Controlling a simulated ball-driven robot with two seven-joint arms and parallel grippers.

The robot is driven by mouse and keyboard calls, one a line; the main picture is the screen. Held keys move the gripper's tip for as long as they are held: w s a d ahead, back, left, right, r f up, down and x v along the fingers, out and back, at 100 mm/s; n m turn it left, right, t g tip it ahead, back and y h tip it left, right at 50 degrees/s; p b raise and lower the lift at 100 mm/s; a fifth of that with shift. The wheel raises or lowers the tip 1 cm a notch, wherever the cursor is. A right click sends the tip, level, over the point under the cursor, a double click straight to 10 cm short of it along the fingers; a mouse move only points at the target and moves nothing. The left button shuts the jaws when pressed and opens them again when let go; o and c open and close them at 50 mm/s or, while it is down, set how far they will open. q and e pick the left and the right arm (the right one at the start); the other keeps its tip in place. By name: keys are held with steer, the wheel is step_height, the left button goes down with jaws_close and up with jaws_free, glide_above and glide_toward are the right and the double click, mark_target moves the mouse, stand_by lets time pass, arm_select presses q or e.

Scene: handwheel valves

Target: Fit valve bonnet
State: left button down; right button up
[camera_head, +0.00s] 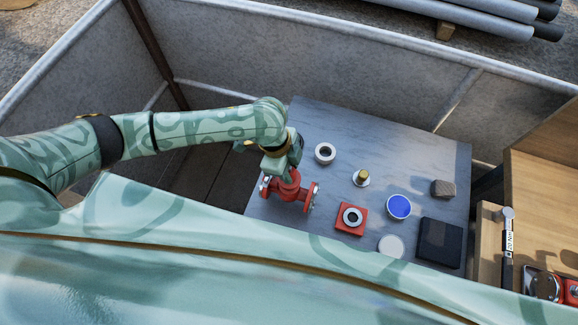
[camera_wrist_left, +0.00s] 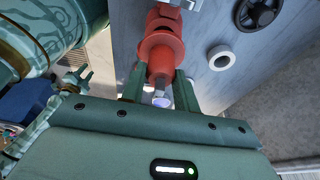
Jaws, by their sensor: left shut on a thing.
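A red valve body (camera_head: 288,192) with flanged ends stands at the left of the grey tabletop. My left gripper (camera_head: 282,152) points down over its top. In the wrist view my left gripper (camera_wrist_left: 158,92) is shut on a red flanged, tapering part, which looks like the bonnet (camera_wrist_left: 161,50). A shiny tip shows between the fingers. The bonnet lines up with the valve body, but I cannot tell whether it is seated or a little above. The gripper and arm hide part of the joint.
A wooden bench is at right.

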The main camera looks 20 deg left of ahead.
arm_select(q)
steer(key=shift+f+b, duration=0.45)
steer(key=shift+f, duration=0.45)
steer(key=shift+f+b, duration=0.4)
steer(key=shift+f, duration=0.45)
steer(key=c, duration=1)
jaws_free()
steer(key=shift+o, duration=0.2)
steer(key=p+v, duration=0.3)
steer(key=v, duration=1.3)
steer(key=shift+r, duration=0.15)
